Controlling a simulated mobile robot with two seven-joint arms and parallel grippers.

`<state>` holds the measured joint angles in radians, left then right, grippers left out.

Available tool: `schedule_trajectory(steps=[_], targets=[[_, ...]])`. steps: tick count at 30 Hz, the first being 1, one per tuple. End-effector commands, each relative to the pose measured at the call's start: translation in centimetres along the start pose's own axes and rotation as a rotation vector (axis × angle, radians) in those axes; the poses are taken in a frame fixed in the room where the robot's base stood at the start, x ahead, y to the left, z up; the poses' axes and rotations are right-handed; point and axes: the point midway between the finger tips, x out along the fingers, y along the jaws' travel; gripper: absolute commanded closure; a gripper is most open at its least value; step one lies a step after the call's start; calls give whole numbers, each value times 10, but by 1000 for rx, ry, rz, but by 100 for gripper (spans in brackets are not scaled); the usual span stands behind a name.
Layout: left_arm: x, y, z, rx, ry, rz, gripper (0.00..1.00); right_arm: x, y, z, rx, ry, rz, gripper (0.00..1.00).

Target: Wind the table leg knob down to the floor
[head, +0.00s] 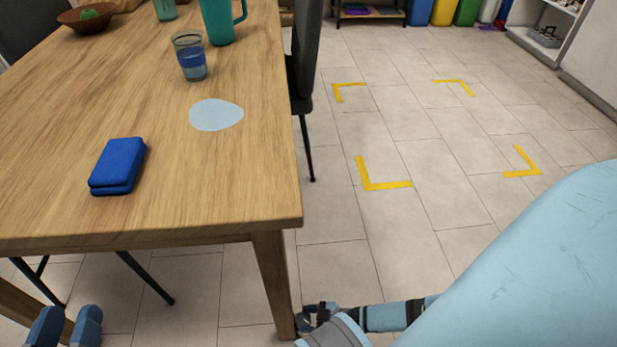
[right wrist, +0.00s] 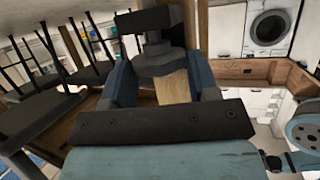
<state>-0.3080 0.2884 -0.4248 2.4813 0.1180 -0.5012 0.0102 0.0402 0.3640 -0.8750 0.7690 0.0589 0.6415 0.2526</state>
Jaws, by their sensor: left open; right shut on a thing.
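The wooden table (head: 240,170) fills the left of the head view. Its near right leg (head: 272,285) runs down to the bottom edge. My right gripper (head: 315,318) is low beside this leg, partly hidden by my own arm. In the right wrist view, my right gripper (right wrist: 163,85) is shut on a dark grey knob (right wrist: 158,63), with a blue finger on each side. A black block shows beyond the knob. Whether the foot touches the floor cannot be told. My left gripper (head: 67,326) is open and empty at the bottom left, below the table edge.
On the table are a blue folded cloth (head: 118,166), a pale blue round patch (head: 216,114), a glass (head: 189,57) and a teal jug (head: 219,22). A dark chair (head: 306,60) stands at the table's right side. The tiled floor (head: 430,150) with yellow corner marks is clear.

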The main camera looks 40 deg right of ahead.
Motion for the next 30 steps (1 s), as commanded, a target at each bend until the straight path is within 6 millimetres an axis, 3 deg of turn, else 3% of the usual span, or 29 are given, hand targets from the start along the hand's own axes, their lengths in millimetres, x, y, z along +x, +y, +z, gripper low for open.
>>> schedule_trajectory(steps=[21,22,25,30], targets=[[-1,2,2,-22,-15,0,57,0,-2,-2,34,5,82,69],[-1,2,1,-21,-14,0,57,0,-2,-2,34,6,82,43],[-1,1,0,-20,-12,0,57,0,-2,-2,34,5,82,20],[0,1,0,-18,-9,0,57,0,-2,-1,34,3,82,20]])
